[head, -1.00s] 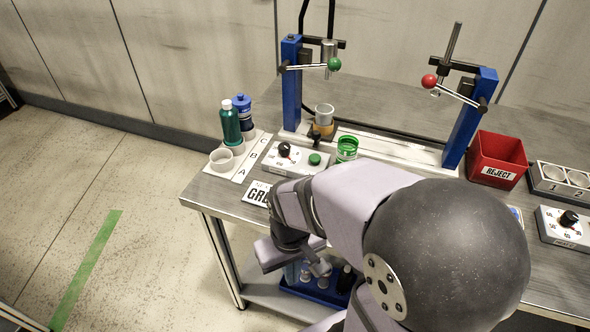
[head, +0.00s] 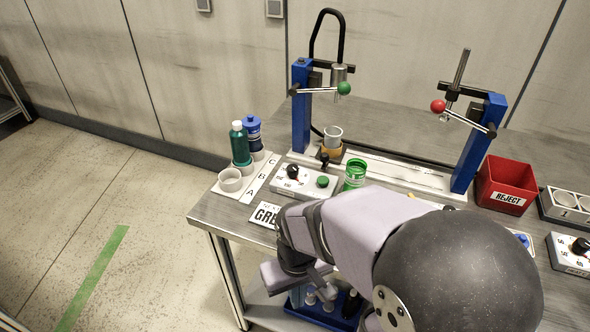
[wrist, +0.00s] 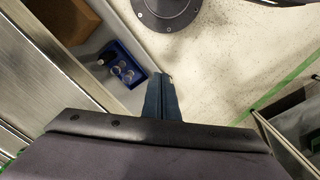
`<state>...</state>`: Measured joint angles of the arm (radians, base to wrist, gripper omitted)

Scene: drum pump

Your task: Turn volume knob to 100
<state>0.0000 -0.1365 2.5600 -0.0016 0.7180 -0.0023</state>
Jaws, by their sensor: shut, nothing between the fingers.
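A white control box (head: 305,184) stands on the near left part of the bench in the head view. It carries a black knob (head: 292,171) with small dial marks and a green button (head: 322,181). A second white box with a black knob (head: 580,246) and red and blue dial marks sits at the right edge. The dial readings are too small to tell, and I cannot tell which knob sets volume. My gripper (wrist: 161,98) is shut and empty in the wrist view, above the floor and away from both knobs.
A blue post (head: 301,110) holds a green-knobbed lever; another post (head: 478,145) holds a red-knobbed lever. A green cup (head: 354,174), a red reject bin (head: 505,184) and bottles (head: 240,145) stand on the bench. A blue rack (wrist: 122,65) is below. My arm hides the front middle.

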